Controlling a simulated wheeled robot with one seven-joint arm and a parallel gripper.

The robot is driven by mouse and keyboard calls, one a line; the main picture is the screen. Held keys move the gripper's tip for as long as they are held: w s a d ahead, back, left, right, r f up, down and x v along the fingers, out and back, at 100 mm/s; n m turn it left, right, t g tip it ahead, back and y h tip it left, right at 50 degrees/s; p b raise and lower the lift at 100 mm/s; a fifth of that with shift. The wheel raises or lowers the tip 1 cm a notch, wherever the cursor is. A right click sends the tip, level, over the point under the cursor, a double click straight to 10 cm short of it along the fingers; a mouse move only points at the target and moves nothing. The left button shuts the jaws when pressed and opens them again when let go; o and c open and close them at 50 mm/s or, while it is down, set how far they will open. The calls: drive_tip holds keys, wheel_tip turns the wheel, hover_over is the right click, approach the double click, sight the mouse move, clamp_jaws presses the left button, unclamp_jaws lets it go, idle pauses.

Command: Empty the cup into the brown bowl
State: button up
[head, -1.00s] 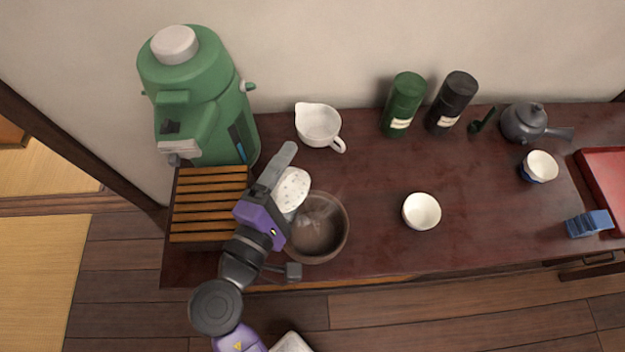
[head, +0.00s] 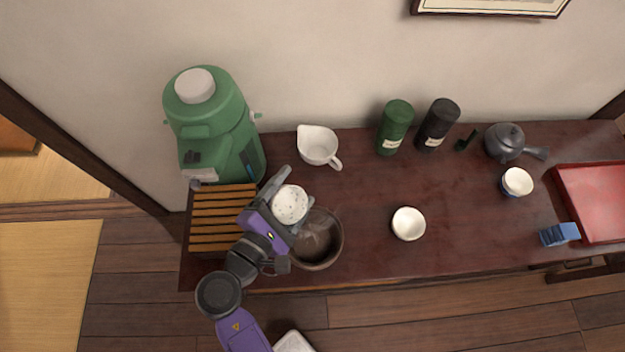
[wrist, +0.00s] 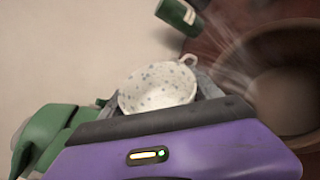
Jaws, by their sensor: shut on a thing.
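My gripper (head: 285,197) is shut on a white speckled cup (head: 290,204). It holds the cup beside the upper left rim of the brown bowl (head: 340,238). In the head view the cup shows as a pale speckled round. In the wrist view the cup (wrist: 158,90) sits between the fingers, its pale speckled inside partly visible with no clear liquid; its exact tilt is hard to tell. The bowl (wrist: 258,50) is at the right of the wrist view. Its inside is dark, with faint whitish streaks like steam over it.
A green dispenser (head: 210,125) and a slatted wooden stand (head: 222,216) are left of the bowl. A white pitcher (head: 318,146) stands behind. A white cup (head: 408,223) is to the right, then a teapot (head: 505,142) and red tray (head: 597,200).

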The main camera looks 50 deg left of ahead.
drive_tip(key=shift+a+f+n+h+p, duration=0.25)
drive_tip(key=shift+a+n+p, duration=0.35)
drive_tip(key=shift+n+p, duration=0.5)
drive_tip(key=shift+s+a+f+n+h+p, duration=0.1)
drive_tip(key=shift+a+f+n+h+p, duration=0.3)
drive_tip(key=shift+a+n, duration=0.45)
drive_tip(key=shift+s+a+f+n+h+p, duration=0.15)
drive_tip(key=shift+a+n+h+p, duration=0.1)
drive_tip(key=shift+a+n+h, duration=0.45)
drive_tip(key=shift+w+a+f+n+h+p, duration=0.1)
drive_tip(key=shift+a+f+n+h+p, duration=0.2)
drive_tip(key=shift+a+n, duration=0.65)
drive_tip(key=shift+s+d, duration=0.1)
